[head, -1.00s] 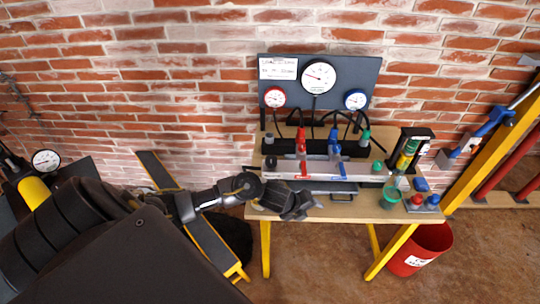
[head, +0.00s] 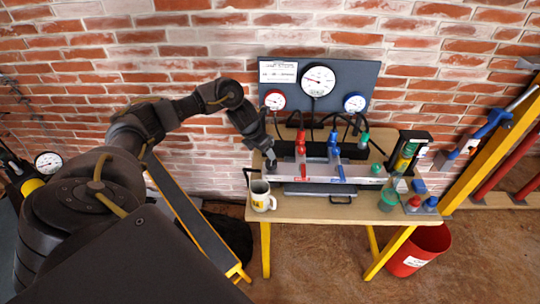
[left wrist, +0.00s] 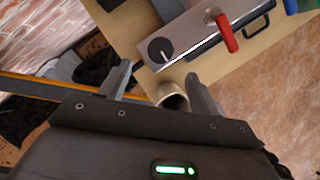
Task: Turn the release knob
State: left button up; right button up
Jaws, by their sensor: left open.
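The release knob (left wrist: 160,50), black and round with a pale pointer line, sits at the left end of a silver unit (left wrist: 196,36) on the bench. In the head view my left gripper covers the knob at the left end of the silver unit (head: 306,171). My left gripper (head: 270,160) points down there. In the left wrist view its two fingers (left wrist: 160,74) are spread apart, with the knob just beyond the tips, roughly between them. I cannot tell whether they touch it. My right gripper is not in view.
A white and yellow mug (head: 262,196) stands close in front of the knob. A gauge panel (head: 345,76) stands behind.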

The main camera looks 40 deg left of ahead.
aim_at(270, 162)
pick_arm(q)
jog(key=p+x, duration=0.1)
jog(key=x, duration=0.7)
jog(key=shift+f, duration=0.15)
jog(key=shift+w, duration=0.1)
jog(key=c, duration=1)
